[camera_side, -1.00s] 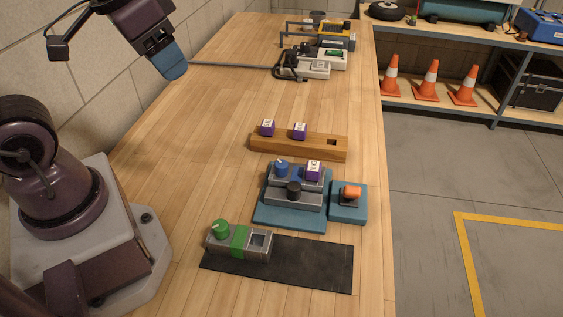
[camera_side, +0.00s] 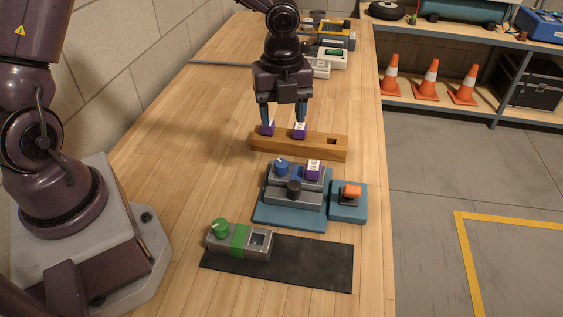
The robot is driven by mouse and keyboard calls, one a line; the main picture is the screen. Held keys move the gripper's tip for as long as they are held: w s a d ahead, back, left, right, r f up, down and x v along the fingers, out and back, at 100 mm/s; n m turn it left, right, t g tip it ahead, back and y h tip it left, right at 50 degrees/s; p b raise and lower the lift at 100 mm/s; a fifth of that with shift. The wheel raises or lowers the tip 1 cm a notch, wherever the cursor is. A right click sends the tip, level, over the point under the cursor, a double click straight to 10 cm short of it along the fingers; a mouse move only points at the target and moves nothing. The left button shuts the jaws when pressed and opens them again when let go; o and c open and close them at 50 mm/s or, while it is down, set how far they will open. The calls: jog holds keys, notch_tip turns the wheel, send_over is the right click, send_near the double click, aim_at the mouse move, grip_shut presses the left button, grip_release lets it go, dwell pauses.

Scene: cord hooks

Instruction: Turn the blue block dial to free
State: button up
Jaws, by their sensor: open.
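The blue dial (camera_side: 281,167) sits on the left of the grey stepped block (camera_side: 297,187), on a teal base plate (camera_side: 272,217). A black knob (camera_side: 293,189) is in front of it, and a purple block with a white label (camera_side: 314,170) stands to its right. The dial's markings are too small to read. My gripper (camera_side: 284,120) points down with its fingers open, over the wooden rack (camera_side: 270,145) behind the stepped block. Its fingertips are close to two purple labelled blocks (camera_side: 299,131); I cannot tell whether they touch.
An orange switch on a teal box (camera_side: 348,202) stands right of the plate. A grey block with a green knob (camera_side: 222,229) lies nearer, on a black mat (camera_side: 310,267). Devices (camera_side: 335,55) crowd the far end.

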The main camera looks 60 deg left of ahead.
aim_at(281, 163)
jog(key=shift+m, duration=0.6)
notch_tip(281, 163, down, 13)
jog(key=shift+f, duration=0.1)
jog(key=c, duration=0.9)
